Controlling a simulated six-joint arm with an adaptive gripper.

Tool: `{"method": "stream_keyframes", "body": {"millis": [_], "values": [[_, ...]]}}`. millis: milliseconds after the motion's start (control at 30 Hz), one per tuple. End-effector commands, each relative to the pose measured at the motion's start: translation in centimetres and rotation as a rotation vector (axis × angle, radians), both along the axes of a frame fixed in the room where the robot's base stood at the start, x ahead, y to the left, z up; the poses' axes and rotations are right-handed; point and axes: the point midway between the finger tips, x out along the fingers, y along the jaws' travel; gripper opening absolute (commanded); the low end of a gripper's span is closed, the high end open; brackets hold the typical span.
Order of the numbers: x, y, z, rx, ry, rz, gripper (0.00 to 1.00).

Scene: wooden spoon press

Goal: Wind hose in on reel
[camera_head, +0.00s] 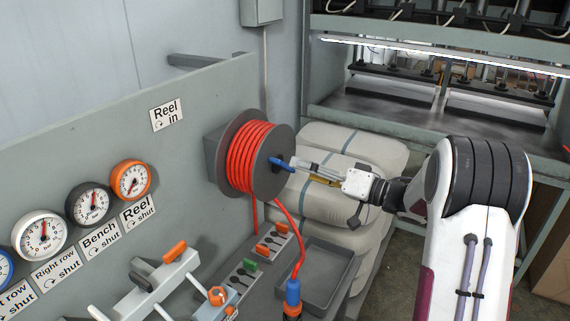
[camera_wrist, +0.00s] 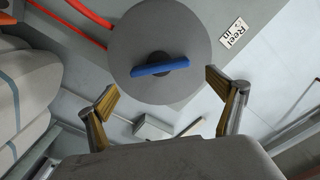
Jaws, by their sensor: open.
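The hose reel (camera_head: 270,165) is a dark grey drum mounted on the grey panel, with orange-red hose (camera_head: 246,158) wound on it. A length of hose hangs from the reel down to a blue and orange fitting (camera_head: 292,296). A blue crank handle (camera_head: 281,164) sticks out at the reel's face; in the wrist view the blue handle (camera_wrist: 160,68) lies across the middle of the grey disc (camera_wrist: 125,70). My gripper (camera_head: 302,167) is at the handle from the right. In the wrist view my gripper (camera_wrist: 160,85) is open, its fingers apart on either side of the handle, with nothing visibly held.
A "Reel in" label (camera_head: 166,113) with a turning arrow is on the panel. Gauges (camera_head: 131,180) and levers (camera_head: 175,252) stand at left. A grey tray (camera_head: 322,275) lies below the reel. Stacked pale sacks (camera_head: 345,205) stand behind my gripper, and a press (camera_head: 430,110) behind them.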

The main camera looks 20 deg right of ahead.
Motion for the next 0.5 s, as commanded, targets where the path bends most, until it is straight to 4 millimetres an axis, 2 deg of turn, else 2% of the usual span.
{"method": "stream_keyframes", "body": {"millis": [300,500], "values": [[2.6,2.8,0.0,0.001,-0.001,0.003,0.93],[3.8,3.9,0.0,0.000,0.000,0.001,0.93]]}}
